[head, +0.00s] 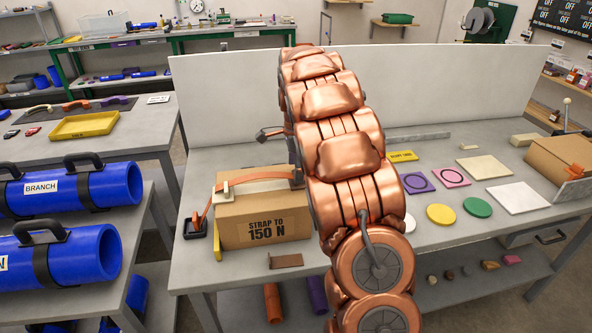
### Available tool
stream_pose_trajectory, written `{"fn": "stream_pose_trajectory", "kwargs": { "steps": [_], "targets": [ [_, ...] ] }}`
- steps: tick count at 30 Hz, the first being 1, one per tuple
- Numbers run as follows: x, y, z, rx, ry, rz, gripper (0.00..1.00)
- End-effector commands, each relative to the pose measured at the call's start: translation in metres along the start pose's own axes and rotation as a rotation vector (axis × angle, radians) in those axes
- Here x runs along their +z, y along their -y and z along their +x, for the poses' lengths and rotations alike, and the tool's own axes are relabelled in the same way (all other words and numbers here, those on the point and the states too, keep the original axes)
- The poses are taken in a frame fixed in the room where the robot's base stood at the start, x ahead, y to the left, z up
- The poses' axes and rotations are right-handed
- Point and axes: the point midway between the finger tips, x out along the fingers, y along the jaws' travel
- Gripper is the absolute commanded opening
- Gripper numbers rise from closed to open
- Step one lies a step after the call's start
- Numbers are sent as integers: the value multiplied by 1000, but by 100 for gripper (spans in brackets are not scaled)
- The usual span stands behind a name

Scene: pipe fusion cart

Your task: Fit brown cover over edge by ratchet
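A cardboard box (262,207) marked "STRAP TO 150 N" stands on the workbench. An orange strap (265,181) runs over its top, and a pale block (222,187) sits at the top left edge. A ratchet-like device (196,227) with a black base and orange lever stands left of the box. A thin yellow strip (218,247) is at the box's lower left. A small brown angled piece, seemingly the cover (286,261), lies on the bench in front of the box. My copper arm hides the box's right end. I cannot make out my gripper.
Another box (562,163) stands at far right. A white panel (225,96) backs the bench. Blue pipes (75,184) are on the left rack.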

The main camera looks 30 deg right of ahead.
Motion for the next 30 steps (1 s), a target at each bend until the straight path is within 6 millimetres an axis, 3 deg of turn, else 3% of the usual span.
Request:
{"fn": "stream_pose_trajectory", "kwargs": {
  "steps": [30],
  "targets": [
    [0,0,-35,1,0,0,80]
  ]
}}
